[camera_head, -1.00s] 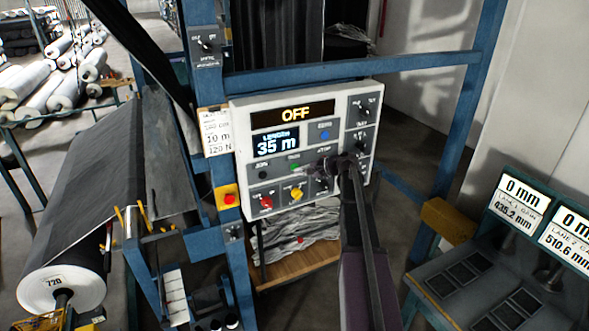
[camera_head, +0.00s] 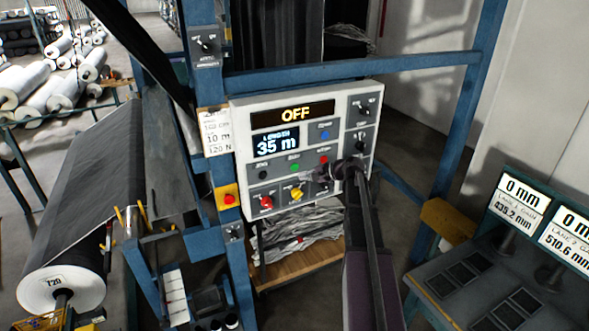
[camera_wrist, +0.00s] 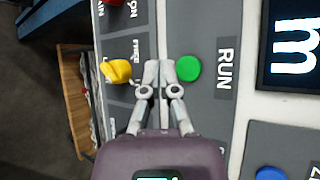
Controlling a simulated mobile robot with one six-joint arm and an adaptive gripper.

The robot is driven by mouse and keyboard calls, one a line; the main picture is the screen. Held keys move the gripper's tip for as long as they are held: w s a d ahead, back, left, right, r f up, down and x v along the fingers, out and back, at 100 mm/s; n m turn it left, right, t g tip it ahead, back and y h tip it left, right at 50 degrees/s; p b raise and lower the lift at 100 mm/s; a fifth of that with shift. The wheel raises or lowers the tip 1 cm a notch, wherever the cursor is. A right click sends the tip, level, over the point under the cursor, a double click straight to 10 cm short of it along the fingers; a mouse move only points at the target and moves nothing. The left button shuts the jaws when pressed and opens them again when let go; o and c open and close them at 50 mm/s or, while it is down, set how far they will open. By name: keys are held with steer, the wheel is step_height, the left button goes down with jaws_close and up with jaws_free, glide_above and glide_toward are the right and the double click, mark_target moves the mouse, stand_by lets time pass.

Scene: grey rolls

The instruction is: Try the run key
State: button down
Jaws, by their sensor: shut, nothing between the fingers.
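The green RUN key (camera_head: 295,168) sits on a white control panel (camera_head: 240,130) whose amber display (camera_head: 296,113) reads OFF. In the wrist view the green key (camera_wrist: 188,68), with RUN printed beside it, lies just right of my fingertips. My gripper (camera_wrist: 157,75) is shut and empty, its fingertips between the green key and a yellow knob (camera_wrist: 117,71). The gripper (camera_head: 307,177) also shows in the head view, below and right of the green key. The key is uncovered. I cannot tell how far the fingertips are from the panel face.
Near the key are a red button (camera_head: 323,159), a blue button (camera_head: 325,135), a black button (camera_head: 263,175) and a red knob (camera_head: 266,202). A length screen (camera_head: 275,142) reads 35 m. A red stop button on a yellow box (camera_head: 228,198) is left of the panel. Blue posts frame it.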

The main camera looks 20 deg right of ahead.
steer(key=shift+s, duration=0.95)
steer(key=s+a+f+n+g+h+b, duration=0.8)
steer(key=s+a+f+n+b, duration=0.5)
steer(key=s+a+f, duration=1)
step_height(320, 180, down, 2)
steer(key=shift+s+a+f+g+h+b, duration=0.3)
steer(key=shift+s+g+b, duration=0.15)
steer(key=shift+g+b, duration=0.4)
